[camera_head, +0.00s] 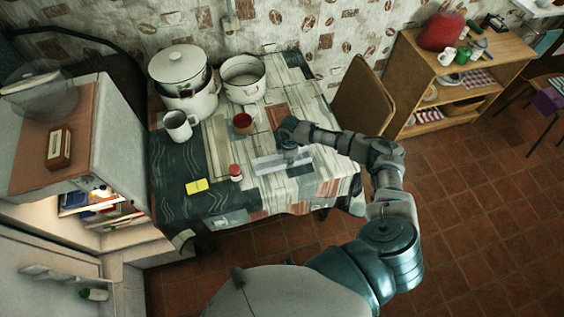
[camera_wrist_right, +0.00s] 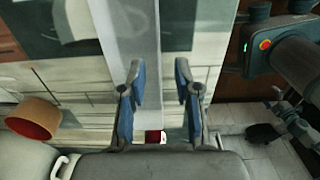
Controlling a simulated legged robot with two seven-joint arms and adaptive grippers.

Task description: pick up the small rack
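A pale, partly see-through long piece (camera_head: 284,161), which looks like the small rack, lies on the patterned table. In the right wrist view a pale grey strip (camera_wrist_right: 125,35), likely the same piece, runs from the top edge toward my fingers. My right gripper (camera_head: 289,146) is over the table at the far side of the rack. In its wrist view the right gripper (camera_wrist_right: 160,78) has its two blue-padded fingers apart, with the strip partly behind the left finger. Contact with it cannot be told. My left gripper is not in view.
A red-capped jar (camera_head: 235,173) and yellow packet (camera_head: 197,186) are left of the rack. A brown-red cup (camera_head: 243,124), white mug (camera_head: 178,126), lidded pot (camera_head: 183,78) and open pot (camera_head: 242,79) stand farther back. A chair (camera_head: 361,98) is behind the table's right side.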

